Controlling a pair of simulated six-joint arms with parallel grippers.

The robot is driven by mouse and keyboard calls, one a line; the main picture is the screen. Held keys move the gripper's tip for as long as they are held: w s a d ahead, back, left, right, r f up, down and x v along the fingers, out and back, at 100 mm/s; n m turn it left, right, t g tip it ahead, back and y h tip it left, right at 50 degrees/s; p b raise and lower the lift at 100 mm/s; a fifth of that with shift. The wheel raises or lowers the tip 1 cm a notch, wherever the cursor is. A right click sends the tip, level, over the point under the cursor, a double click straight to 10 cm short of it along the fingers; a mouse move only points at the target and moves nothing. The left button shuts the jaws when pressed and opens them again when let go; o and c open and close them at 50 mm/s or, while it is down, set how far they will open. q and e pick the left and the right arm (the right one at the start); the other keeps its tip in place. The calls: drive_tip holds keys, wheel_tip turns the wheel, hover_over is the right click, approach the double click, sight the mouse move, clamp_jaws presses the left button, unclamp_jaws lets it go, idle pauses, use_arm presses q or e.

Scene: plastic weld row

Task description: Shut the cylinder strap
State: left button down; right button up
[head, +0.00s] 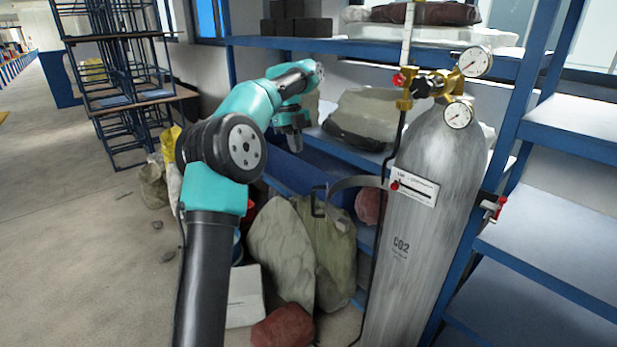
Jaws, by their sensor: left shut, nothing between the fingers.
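The grey CO2 cylinder (425,230) stands upright against the blue rack at the right. The strap (352,182) is a curved grey band that sticks out to the left from the cylinder's left side, standing open. Its free end has a dark hook-shaped piece (318,200). A red-handled latch (492,207) sits on the rack post to the right of the cylinder. My left gripper (296,146) points down, above and to the left of the strap's free end, apart from it. It is shut and empty; its fingertips are small and dark here. My right gripper is not in view.
Brass valves and gauges (458,114) top the cylinder. A white-and-black label (413,187) is on its upper front. Sacks (285,250) and a white box (244,297) stand below my left arm. Blue shelves (560,250) flank the right. Open floor (80,260) lies left.

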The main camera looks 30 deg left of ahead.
use_arm(q)
approach(312, 195)
drive_tip(key=w+a+f, duration=0.2)
drive_tip(key=a+f, duration=0.1)
drive_tip(key=f, duration=0.1)
drive_tip(key=shift+s+d+f, duration=0.15)
drive_tip(key=shift+s+d, duration=0.05)
drive_tip(key=shift+d, duration=0.4)
drive_tip(key=shift+s+d+f, duration=0.15)
drive_tip(key=shift+s+d, duration=0.1)
drive_tip(key=shift+d, duration=0.35)
drive_tip(key=shift+s+d+f, duration=0.2)
drive_tip(key=shift+d, duration=0.4)
drive_tip(key=shift+s+d+n, duration=0.3)
drive_tip(key=shift+s+d, duration=0.15)
drive_tip(key=shift+d, duration=0.15)
drive_tip(key=shift+s, duration=0.1)
